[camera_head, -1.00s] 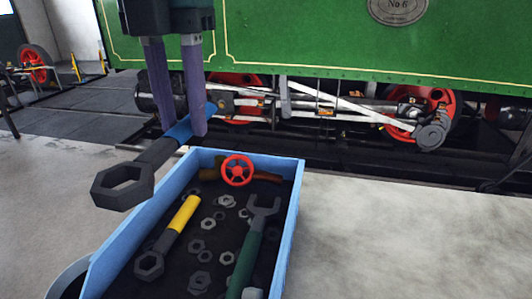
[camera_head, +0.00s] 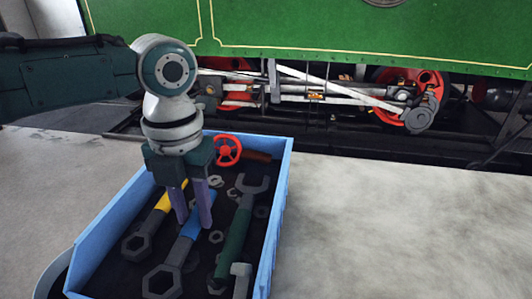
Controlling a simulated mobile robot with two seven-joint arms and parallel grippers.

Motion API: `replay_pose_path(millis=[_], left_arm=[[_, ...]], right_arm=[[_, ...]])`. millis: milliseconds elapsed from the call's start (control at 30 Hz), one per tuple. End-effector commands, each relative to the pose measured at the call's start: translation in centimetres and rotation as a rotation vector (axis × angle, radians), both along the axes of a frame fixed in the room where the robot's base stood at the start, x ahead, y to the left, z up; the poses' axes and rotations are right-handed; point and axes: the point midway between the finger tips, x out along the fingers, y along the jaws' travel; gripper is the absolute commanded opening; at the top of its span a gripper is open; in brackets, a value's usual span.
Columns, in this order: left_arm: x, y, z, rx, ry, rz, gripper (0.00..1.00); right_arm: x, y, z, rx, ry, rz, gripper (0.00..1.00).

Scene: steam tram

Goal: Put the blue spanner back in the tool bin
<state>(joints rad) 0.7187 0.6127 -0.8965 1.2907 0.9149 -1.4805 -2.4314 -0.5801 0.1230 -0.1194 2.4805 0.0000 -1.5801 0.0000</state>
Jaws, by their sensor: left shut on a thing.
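The blue spanner (camera_head: 184,245) has a blue handle and a dark ring head that points toward the front of the picture. It is inside the outline of the light-blue tool bin (camera_head: 112,228), between a yellow-handled spanner and a green one. My left gripper (camera_head: 195,224) points down from above and is shut on the blue handle. I cannot tell whether the spanner touches the bin floor. The far end of its handle is partly hidden by the fingers. My right gripper is not in view.
The bin also holds a yellow spanner (camera_head: 169,199), a green spanner (camera_head: 236,228), a red valve wheel (camera_head: 228,149), a hammer (camera_head: 241,272) and several loose nuts. The green steam tram (camera_head: 370,38) stands behind. The floor (camera_head: 400,230) to the right is clear.

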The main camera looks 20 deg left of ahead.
Motion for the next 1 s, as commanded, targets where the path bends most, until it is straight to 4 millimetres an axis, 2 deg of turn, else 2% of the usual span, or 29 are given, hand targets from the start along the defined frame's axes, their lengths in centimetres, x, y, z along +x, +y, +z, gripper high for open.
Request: replay_pose_path(millis=[367,400,633,867,1000], left_arm=[[0.05,0.0,-0.49,-0.001,-0.002,0.0,0.0],[0.03,0.01,-0.47,-0.001,-0.001,0.0,0.35],[0.03,0.0,-0.42,-0.001,-0.001,0.0,0.61],[0.02,0.01,-0.38,-0.001,-0.001,0.0,0.63],[0.1,0.02,0.45,0.0,-0.003,0.0,0.63]], right_arm=[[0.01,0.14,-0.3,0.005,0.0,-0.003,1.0],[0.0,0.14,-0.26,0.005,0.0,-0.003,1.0],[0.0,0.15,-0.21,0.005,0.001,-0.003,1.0],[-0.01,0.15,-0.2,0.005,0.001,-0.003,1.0],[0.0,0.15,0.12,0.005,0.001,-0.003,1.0]])
